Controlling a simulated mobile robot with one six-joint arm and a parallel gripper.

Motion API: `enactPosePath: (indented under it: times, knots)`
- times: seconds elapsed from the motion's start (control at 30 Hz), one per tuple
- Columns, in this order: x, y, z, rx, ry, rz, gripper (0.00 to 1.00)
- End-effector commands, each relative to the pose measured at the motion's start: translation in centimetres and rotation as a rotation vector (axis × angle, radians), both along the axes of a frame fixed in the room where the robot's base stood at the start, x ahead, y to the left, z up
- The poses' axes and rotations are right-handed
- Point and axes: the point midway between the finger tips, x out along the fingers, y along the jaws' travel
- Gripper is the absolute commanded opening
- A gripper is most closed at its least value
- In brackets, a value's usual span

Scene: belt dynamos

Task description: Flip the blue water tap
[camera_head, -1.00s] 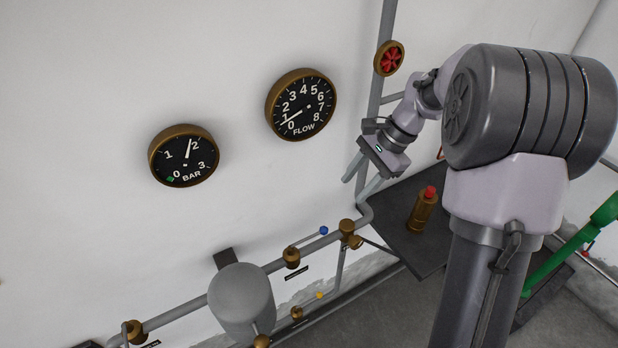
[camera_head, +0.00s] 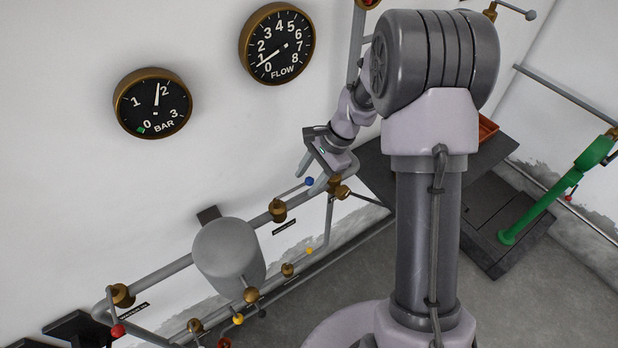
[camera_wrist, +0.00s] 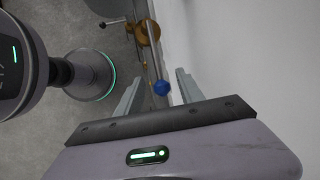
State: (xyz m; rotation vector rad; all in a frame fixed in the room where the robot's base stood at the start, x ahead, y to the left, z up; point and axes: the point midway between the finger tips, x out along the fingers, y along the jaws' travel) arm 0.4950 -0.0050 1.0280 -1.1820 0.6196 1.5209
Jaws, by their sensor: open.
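The blue water tap is a thin grey lever with a blue ball end (camera_head: 309,181) on a brass valve (camera_head: 278,210) on the grey wall pipe. The lever points right and slightly up in the head view. My gripper (camera_head: 311,179) is open and empty at the blue ball. In the wrist view the blue ball (camera_wrist: 161,88) lies between the two fingers of my gripper (camera_wrist: 160,76), with visible gaps on both sides. The lever runs away from me to the brass valve (camera_wrist: 147,32). I cannot tell how deep the ball sits between the fingers.
A brass fitting (camera_head: 338,188) on the pipe is close right of my gripper. Below are a yellow-ended tap (camera_head: 309,251) and a grey tank (camera_head: 228,255). The BAR (camera_head: 153,104) and FLOW (camera_head: 277,44) gauges hang on the wall. A green lever (camera_head: 555,190) stands far right.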

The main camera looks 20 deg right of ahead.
Motion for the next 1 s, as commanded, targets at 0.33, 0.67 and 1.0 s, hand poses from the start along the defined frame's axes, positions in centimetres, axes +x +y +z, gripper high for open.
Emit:
enactPosePath:
  times: [0.33,0.67,1.0]
  knots:
    - [0.01,-0.02,0.05,0.000,0.000,0.000,0.00]
    - [0.01,-0.02,0.07,0.000,0.000,0.000,0.00]
    - [0.02,-0.02,0.08,0.000,-0.001,0.000,0.00]
